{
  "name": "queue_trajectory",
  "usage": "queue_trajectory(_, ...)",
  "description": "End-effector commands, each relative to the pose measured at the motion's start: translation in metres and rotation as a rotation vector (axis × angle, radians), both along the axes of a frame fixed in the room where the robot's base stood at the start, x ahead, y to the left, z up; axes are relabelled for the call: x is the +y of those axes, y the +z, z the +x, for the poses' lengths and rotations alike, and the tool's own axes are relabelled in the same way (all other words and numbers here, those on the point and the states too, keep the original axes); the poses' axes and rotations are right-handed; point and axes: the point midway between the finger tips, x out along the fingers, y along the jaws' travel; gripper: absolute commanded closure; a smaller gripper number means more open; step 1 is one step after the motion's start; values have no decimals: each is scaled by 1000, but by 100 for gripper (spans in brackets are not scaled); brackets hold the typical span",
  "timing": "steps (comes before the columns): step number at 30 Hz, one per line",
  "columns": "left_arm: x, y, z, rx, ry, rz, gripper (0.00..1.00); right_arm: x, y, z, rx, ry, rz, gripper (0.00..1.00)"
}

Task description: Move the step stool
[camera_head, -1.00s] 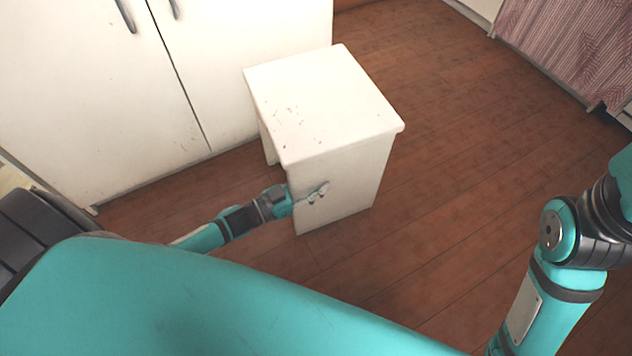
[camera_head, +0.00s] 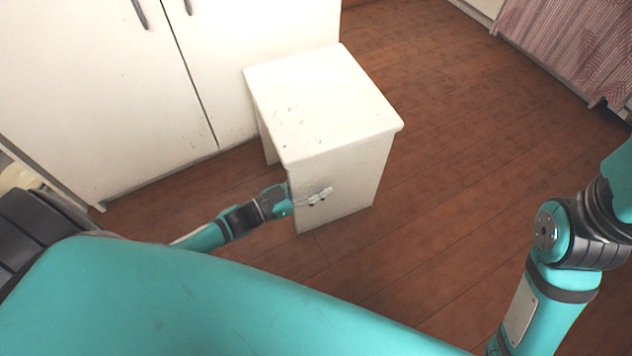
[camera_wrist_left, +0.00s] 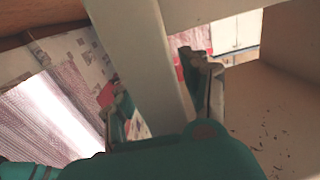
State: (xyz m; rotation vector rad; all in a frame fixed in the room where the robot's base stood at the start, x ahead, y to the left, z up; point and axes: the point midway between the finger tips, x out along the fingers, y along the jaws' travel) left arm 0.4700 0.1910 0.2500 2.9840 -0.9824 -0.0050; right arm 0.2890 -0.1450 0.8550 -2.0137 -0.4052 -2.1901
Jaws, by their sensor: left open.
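The step stool (camera_head: 322,100) is white with a square top, scuffed in places, and stands upright on the floor in the middle of the head view. My left gripper (camera_head: 318,197) is at the stool's near side panel, below the top, with its fingertips showing against that panel. In the left wrist view a pale upright part of the stool (camera_wrist_left: 140,55) passes between the two fingers of my open left gripper (camera_wrist_left: 162,88). Whether the fingers touch it I cannot tell. My right gripper is not in view; only part of the right arm shows.
A white cabinet (camera_head: 100,90) with two doors stands behind and left of the stool, very close to it. The brown wooden floor (camera_head: 470,150) is clear to the right. A striped pinkish curtain (camera_head: 570,50) hangs at the upper right.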

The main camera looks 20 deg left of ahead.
Motion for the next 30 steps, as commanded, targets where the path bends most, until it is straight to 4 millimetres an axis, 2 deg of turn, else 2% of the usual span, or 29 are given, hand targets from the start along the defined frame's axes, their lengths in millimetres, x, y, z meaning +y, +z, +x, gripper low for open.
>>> queue_trajectory(6, 0, 1, 0, -2, -1, -1, 53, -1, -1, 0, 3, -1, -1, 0)
queue_trajectory(10, 6, 0, -9, 1, -1, 1, 53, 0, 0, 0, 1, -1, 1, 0)
queue_trajectory(21, 51, -1, -69, 4, 0, 2, 53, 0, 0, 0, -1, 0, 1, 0)
queue_trajectory(25, 62, 0, -85, 1, 0, 1, 53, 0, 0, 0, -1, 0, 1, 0)
queue_trajectory(30, 71, 0, -95, 0, 0, 0, 53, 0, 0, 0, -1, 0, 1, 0)
